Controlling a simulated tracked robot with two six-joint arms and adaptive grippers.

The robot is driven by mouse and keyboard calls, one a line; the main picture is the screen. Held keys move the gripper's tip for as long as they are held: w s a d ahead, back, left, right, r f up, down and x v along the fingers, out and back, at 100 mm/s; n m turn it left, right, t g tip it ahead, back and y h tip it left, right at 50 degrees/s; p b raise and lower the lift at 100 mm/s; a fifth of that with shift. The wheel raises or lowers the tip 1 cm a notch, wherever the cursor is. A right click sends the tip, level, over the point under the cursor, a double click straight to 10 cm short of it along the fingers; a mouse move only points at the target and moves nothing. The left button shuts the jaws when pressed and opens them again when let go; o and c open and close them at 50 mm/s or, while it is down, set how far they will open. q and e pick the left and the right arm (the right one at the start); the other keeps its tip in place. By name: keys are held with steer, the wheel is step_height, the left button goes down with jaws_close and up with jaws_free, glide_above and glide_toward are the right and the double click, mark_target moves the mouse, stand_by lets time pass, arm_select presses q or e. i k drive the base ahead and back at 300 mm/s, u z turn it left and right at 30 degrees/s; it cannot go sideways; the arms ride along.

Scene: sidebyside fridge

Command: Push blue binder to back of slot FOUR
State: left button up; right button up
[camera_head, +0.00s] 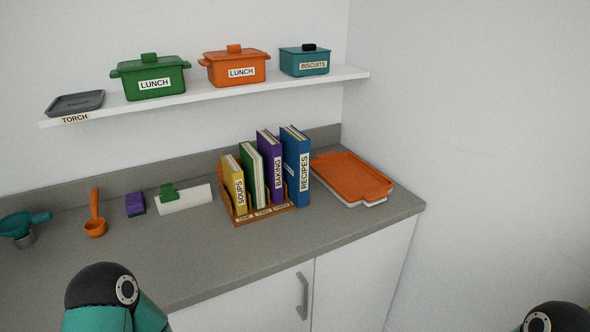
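The blue binder (297,167), labelled RECIPES, stands upright at the right end of a wooden rack (245,219). Its lower front reaches about the rack's front edge and appears to stick out farther than the other books. Front labels ONE, TWO and THREE can be made out; a label FOUR cannot be seen, and the binder's base covers that end. Whether its back touches the rack's rear is hidden. Neither gripper is in view; only parts of my arms show at the bottom left and bottom right.
Yellow SOUPS (234,185), green (253,176) and purple BAKING (270,167) books stand left of the binder. An orange tray (350,177) lies close to its right. A white board (184,199), purple sponge (135,204) and orange ladle (95,226) lie left. The front counter is clear.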

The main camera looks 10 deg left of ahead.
mark_target(296, 146)
steer(key=u, duration=2.4)
steer(key=i, duration=0.1)
steer(key=z, duration=3.65)
steer(key=k, duration=1.05)
steer(key=u, duration=0.65)
steer(key=i, duration=1)
